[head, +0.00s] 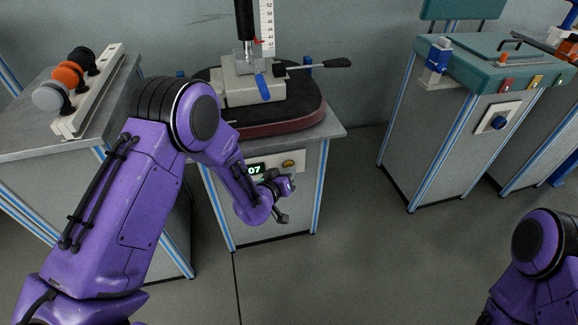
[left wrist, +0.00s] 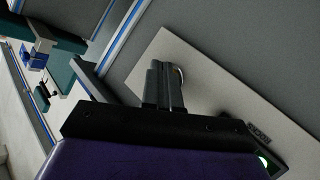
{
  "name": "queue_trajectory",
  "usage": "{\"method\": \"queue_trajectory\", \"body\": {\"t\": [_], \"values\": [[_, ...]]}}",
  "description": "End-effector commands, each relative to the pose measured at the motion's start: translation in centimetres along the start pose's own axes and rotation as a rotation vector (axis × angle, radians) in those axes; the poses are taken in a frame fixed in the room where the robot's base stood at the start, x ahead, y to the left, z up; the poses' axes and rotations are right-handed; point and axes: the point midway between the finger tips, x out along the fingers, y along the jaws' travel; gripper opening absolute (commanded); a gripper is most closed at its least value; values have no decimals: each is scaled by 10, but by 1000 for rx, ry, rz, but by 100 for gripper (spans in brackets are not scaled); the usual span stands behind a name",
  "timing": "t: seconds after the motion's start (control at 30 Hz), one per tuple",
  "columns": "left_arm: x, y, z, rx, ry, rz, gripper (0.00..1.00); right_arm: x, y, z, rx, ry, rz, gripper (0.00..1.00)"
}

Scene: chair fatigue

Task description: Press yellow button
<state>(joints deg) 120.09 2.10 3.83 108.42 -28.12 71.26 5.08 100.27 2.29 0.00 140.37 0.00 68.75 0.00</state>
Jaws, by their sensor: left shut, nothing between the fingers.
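A round yellow button (head: 288,165) sits on the light front panel of the middle cabinet, beside a lit green number display (head: 256,169). My left gripper (head: 285,197) is just in front of that panel, slightly below the button in the picture. In the left wrist view its fingers (left wrist: 164,84) are together and empty. A thin pale curved rim (left wrist: 181,74) shows behind the fingertips; the fingers hide most of it. I cannot tell whether they touch it. The display also shows in the left wrist view (left wrist: 264,162). My right gripper is out of view.
A test press with a black-handled lever (head: 325,64) and a dark red seat cushion (head: 290,122) tops the middle cabinet. A left bench holds grey, orange and black knobs (head: 68,75). A teal-topped station (head: 480,72) stands right. Open floor (head: 350,240) lies between.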

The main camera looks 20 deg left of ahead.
Motion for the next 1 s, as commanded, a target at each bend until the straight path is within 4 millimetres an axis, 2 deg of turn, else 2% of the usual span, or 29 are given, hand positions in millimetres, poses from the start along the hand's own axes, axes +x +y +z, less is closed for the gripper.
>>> {"method": "queue_trajectory", "body": {"t": [0.57, 1.0], "values": [[2, -2, -2, 0, 0, -1, 0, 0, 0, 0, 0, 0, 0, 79], [-9, 6, 6, 0, 0, -1, 0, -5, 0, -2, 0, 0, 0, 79]]}}
